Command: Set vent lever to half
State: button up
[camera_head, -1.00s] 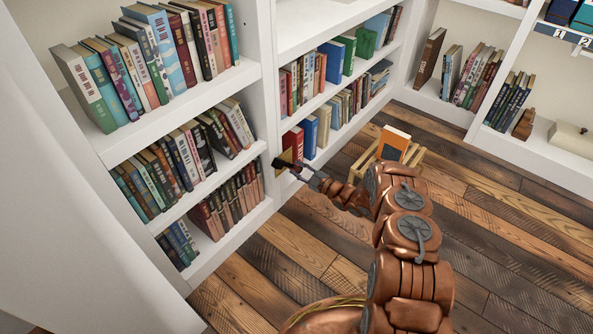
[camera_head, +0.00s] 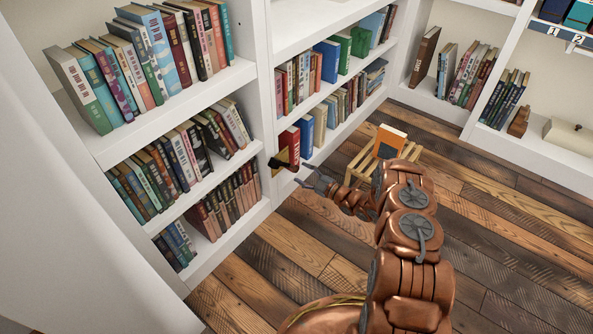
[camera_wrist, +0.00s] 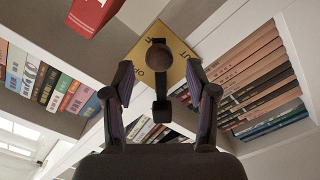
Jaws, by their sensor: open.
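The vent lever (camera_head: 276,163) is a dark arm with a round knob on a brass plate (camera_head: 289,152), fixed to the white upright at the shelf end. In the head view the lever points left. In the wrist view my gripper's fingers (camera_wrist: 158,78) spread to either side of the lever, touching nothing that I can see.
White shelves full of books (camera_head: 185,150) stand left of the lever, and more books (camera_head: 330,65) fill the shelves behind. A red book (camera_head: 291,145) sits close to the plate. A slatted wooden crate (camera_head: 362,165) with an orange book (camera_head: 390,142) stands on the plank floor.

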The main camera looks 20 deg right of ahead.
jog(key=v, duration=0.7)
jog(key=shift+s+d, duration=0.2)
jog(key=shift+s, duration=0.15)
